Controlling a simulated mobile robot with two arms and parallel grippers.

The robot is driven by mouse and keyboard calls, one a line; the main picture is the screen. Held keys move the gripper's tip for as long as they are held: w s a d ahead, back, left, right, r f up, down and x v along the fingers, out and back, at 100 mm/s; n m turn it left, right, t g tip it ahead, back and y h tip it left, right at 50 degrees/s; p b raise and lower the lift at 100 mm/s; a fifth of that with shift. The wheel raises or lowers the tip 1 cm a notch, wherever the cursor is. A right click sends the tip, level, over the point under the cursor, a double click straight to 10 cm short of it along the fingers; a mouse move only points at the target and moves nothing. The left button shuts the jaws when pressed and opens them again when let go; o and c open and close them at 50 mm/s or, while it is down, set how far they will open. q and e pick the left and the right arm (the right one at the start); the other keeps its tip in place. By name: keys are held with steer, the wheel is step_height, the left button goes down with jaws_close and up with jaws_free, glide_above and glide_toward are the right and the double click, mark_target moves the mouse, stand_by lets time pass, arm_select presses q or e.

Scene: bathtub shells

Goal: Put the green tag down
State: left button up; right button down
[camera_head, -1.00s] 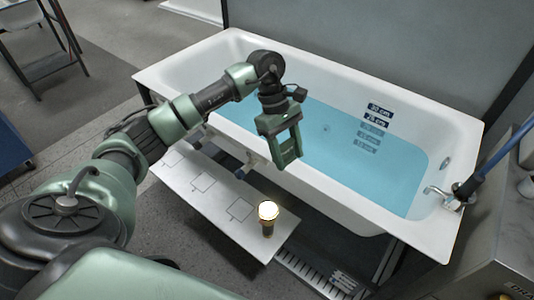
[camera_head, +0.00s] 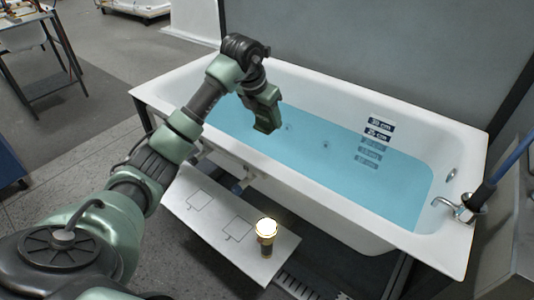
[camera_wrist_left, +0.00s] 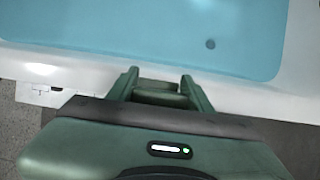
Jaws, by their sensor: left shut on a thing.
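My left gripper (camera_head: 266,122) is above the tub's near side, over the water's left part, pointing down. In the left wrist view its two fingers (camera_wrist_left: 160,84) stand apart with a small green piece (camera_wrist_left: 158,87) between them, which I take to be the green tag. It is mostly hidden and its shape cannot be made out. In the head view the tag cannot be told from the green fingers. The gripper is shut on it. My right gripper is not in view.
The white bathtub (camera_head: 330,84) holds blue water (camera_head: 300,150); depth labels (camera_head: 378,135) mark its far wall. A white shelf (camera_head: 205,222) with outlined squares runs along its near side. A lit lamp (camera_head: 267,236) stands at the shelf's right end. A faucet (camera_head: 455,207) is at right.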

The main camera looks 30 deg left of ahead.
arm_select(q)
glide_above(270, 157)
steer(key=s, duration=0.2)
step_height(270, 157, down, 8)
steer(key=shift+w+r, duration=0.1)
steer(key=shift+w, duration=0.05)
step_height(270, 157, down, 5)
steer(key=shift+r+p, duration=0.2)
steer(key=shift+p, duration=0.15)
steer(key=shift+f, duration=0.35)
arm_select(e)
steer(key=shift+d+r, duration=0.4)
arm_select(q)
steer(key=shift+f, duration=0.15)
steer(key=o, duration=1.4)
steer(key=shift+c, duration=0.2)
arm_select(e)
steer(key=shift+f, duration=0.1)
